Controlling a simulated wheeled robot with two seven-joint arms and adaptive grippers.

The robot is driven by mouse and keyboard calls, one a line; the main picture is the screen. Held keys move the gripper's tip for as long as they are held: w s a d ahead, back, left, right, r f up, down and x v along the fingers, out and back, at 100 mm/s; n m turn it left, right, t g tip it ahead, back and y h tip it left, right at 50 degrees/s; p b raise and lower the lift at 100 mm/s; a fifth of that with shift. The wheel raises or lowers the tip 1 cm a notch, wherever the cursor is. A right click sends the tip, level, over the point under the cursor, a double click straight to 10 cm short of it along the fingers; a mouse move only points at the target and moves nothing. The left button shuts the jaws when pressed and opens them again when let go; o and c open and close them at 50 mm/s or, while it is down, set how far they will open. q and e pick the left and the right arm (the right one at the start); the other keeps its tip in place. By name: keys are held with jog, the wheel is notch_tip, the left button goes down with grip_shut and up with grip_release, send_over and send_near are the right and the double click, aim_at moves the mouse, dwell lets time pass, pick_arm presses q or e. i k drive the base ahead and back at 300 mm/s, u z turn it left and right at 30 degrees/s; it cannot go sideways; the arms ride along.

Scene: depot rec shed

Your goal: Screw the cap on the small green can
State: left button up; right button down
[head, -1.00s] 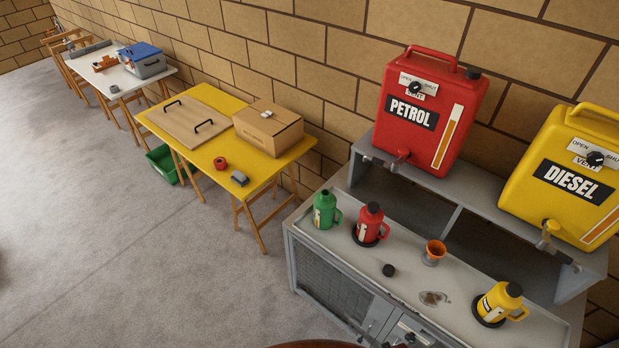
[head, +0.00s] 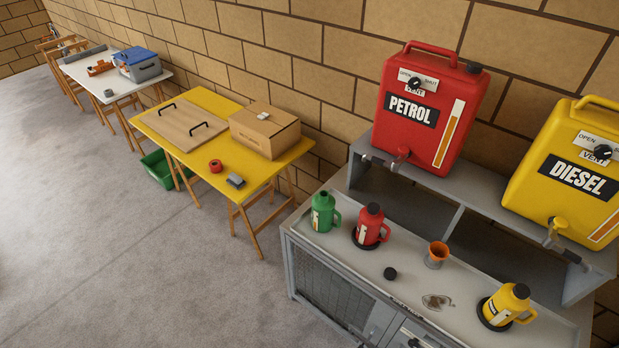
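The small green can (head: 324,213) stands upright at the left end of the grey bench top, its handle to the right. Its neck looks green, with no black cap on it. A small black cap (head: 390,273) lies loose on the bench top, to the front right of the small red can. The red can (head: 370,227) and the small yellow can (head: 507,305) both carry black caps and stand on dark round bases. Neither of my grippers is in the head view.
An orange funnel in a clear holder (head: 436,254) and a wet-looking patch (head: 437,302) are on the bench top (head: 465,284). A petrol tank (head: 428,112) and a diesel tank (head: 573,175) stand on the shelf behind. Floor is clear at left.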

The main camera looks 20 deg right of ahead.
aim_at(324, 210)
jog(key=z, duration=1.4)
jog(key=k, duration=0.65)
jog(key=z, duration=0.3)
jog(key=i, duration=1.15)
jog(key=z, duration=0.55)
